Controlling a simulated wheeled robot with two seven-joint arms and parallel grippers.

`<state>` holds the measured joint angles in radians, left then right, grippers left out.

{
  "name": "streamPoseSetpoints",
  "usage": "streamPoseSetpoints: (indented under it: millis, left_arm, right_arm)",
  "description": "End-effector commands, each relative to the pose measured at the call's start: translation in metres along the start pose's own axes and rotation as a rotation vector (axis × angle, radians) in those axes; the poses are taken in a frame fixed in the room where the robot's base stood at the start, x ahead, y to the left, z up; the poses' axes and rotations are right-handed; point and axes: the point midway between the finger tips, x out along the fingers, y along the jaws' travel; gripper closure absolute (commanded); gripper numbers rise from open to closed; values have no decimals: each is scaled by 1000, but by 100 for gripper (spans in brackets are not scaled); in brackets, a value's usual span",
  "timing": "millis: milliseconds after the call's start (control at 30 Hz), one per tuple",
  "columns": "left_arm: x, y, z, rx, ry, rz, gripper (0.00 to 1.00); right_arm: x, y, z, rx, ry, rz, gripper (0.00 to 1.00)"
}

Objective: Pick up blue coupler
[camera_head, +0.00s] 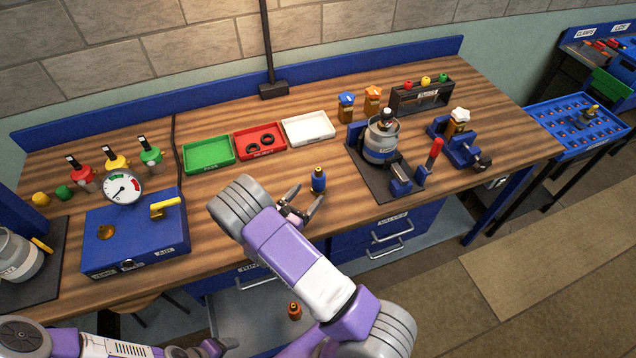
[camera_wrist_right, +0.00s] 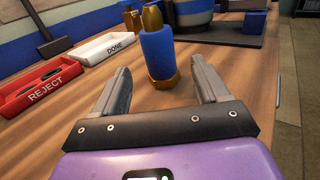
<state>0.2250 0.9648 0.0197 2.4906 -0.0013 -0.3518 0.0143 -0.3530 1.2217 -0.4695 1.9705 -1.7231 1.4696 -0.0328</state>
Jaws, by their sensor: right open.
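The blue coupler (camera_head: 318,181) stands upright on the wooden bench near its front edge in the head view. It has a blue body with brass at the top and base. In the right wrist view the blue coupler (camera_wrist_right: 158,52) stands just beyond the fingertips, roughly midway between them. My right gripper (camera_head: 305,204) is open and empty, its fingers pointing at the coupler; the open fingers also show in the right wrist view (camera_wrist_right: 163,85). At the bottom left of the head view, part of my left arm shows, with what looks like its gripper (camera_head: 215,348) low at the bottom edge.
Green (camera_head: 208,154), red (camera_head: 260,141) and white (camera_head: 308,129) trays lie behind the coupler. The red one holds dark rings. A blue gauge box (camera_head: 136,240) stands left. A dark mat (camera_head: 378,186) with a grey canister (camera_head: 380,141) lies right. Bench around the coupler is clear.

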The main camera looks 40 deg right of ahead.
Motion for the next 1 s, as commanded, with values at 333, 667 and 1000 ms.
streamPoseSetpoints:
  millis: [333, 667, 1000]
  left_arm:
    - [-2, 1, 0, 0, 1, 0, 26]
    - [-2, 1, 0, 0, 0, 0, 26]
    - [-2, 1, 0, 0, 1, 0, 26]
  right_arm:
    - [35, -1, 2, 0, -1, -4, 26]
    - [63, 0, 2, -1, -1, 0, 26]
    - [63, 0, 2, -1, -1, 0, 55]
